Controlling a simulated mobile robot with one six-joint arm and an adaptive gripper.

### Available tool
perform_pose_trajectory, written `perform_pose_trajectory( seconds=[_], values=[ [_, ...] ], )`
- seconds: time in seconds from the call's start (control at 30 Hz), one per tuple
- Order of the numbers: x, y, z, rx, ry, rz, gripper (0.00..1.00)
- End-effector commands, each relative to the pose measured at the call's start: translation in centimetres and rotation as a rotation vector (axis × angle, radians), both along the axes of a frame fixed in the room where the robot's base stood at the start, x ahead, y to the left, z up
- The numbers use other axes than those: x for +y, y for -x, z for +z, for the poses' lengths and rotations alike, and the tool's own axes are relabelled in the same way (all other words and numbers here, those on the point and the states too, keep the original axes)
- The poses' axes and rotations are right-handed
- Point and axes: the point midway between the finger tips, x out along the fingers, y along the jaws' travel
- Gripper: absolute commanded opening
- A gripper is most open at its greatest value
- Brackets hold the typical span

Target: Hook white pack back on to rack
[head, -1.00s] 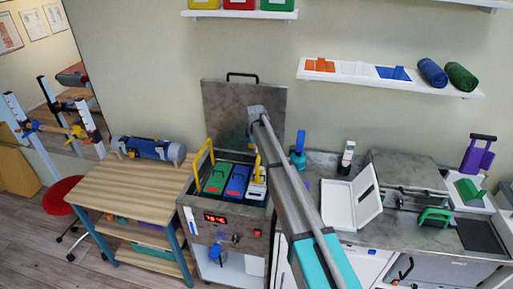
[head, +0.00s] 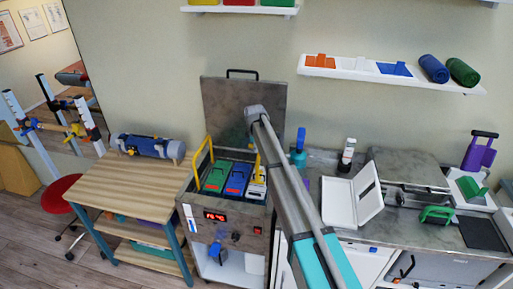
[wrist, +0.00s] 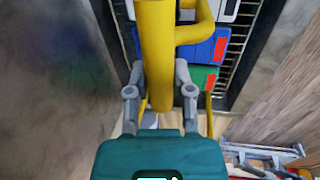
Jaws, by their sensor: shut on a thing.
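The white pack (head: 257,182) sits at the right end of the row in the open metal tank (head: 227,203), beside the blue pack (head: 237,179) and green pack (head: 216,178). In the wrist view the white pack (wrist: 228,8) shows only at the top edge. My gripper (wrist: 158,97) is shut on a thick yellow bar (wrist: 155,50) with a bent side loop. I cannot tell whether this bar belongs to the pack or the rack. The wire rack (wrist: 238,45) shows beside the packs below. In the head view my arm hides the gripper.
The tank's lid (head: 242,115) stands open behind it. A yellow handle (head: 203,160) rises at the tank's left.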

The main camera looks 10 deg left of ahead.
Motion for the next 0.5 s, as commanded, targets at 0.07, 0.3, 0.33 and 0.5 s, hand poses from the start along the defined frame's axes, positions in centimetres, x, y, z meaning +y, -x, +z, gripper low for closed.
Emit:
perform_pose_trajectory(
  seconds=[0.07,0.3,0.33,0.5],
  values=[
    [0.01,0.01,-0.24,0.0,0.0,0.0,0.0],
    [0.01,0.01,-0.66,0.0,0.0,0.0,0.0],
    [0.01,0.01,-0.72,0.0,0.0,0.0,0.0],
    [0.01,0.0,-1.02,0.0,0.0,0.0,0.0]
  ],
)
